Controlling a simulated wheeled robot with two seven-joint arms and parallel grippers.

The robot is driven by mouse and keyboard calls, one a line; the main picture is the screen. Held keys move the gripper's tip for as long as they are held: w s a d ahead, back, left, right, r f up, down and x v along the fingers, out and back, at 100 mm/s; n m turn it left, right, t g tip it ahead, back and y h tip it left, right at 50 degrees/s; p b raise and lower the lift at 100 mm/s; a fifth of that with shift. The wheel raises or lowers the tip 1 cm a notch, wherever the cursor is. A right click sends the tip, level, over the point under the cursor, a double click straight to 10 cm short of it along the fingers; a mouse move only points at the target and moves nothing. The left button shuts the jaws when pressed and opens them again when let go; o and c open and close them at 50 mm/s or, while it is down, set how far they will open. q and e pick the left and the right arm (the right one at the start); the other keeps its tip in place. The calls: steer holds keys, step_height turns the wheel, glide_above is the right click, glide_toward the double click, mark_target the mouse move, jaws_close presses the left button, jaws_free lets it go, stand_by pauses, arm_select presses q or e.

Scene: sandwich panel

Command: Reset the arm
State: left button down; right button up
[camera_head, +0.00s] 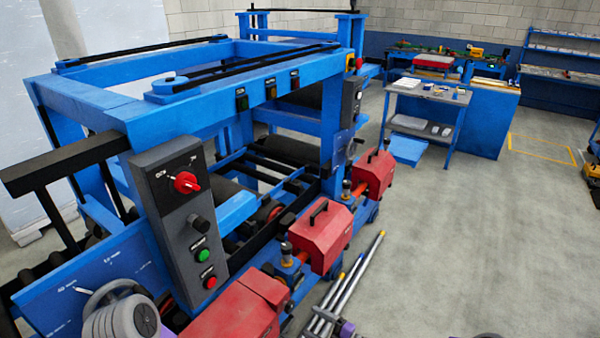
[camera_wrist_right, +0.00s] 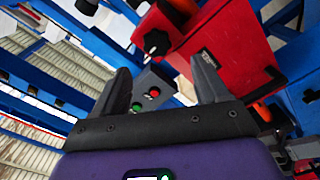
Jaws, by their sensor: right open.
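My right gripper (camera_wrist_right: 162,85) shows in the right wrist view with its two grey fingers spread apart and nothing between them. Beyond the fingers is the grey control panel (camera_wrist_right: 147,83), apart from them. In the head view the panel (camera_head: 170,228) stands at the machine's near corner, with a red rotary switch (camera_head: 187,183), a black knob, a green button (camera_head: 204,256) and a red button (camera_head: 210,283). A small purple part at the head view's bottom edge looks like my right gripper; its fingers are not clear there.
The blue machine frame (camera_head: 240,90) fills the left. Red boxes (camera_head: 320,237) line its side, and one red box (camera_wrist_right: 225,45) is close beyond the right finger. Metal bars (camera_head: 345,290) lie beside it. The floor (camera_head: 470,240) to the right is mostly clear, before a blue-legged table (camera_head: 430,95).

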steer(key=s+a+f+n+g+h, duration=0.25)
steer(key=s+f+n+g, duration=0.2)
steer(key=s+n, duration=0.5)
steer(key=s+a+f+n+g+h, duration=0.1)
steer(key=s+a+f+n+g, duration=0.25)
steer(key=s+n+g, duration=0.4)
steer(key=s+d+f+n+t+h, duration=0.1)
steer(key=s+d+n+h, duration=0.2)
steer(key=n, duration=1.2)
steer(key=s+d+f+n+t+h, duration=0.1)
steer(key=s+d+n+h, duration=0.3)
steer(key=n, duration=1.1)
steer(key=shift+s+d+f+n, duration=0.3)
steer(key=shift+s+d+f, duration=0.3)
steer(key=shift+d, duration=0.35)
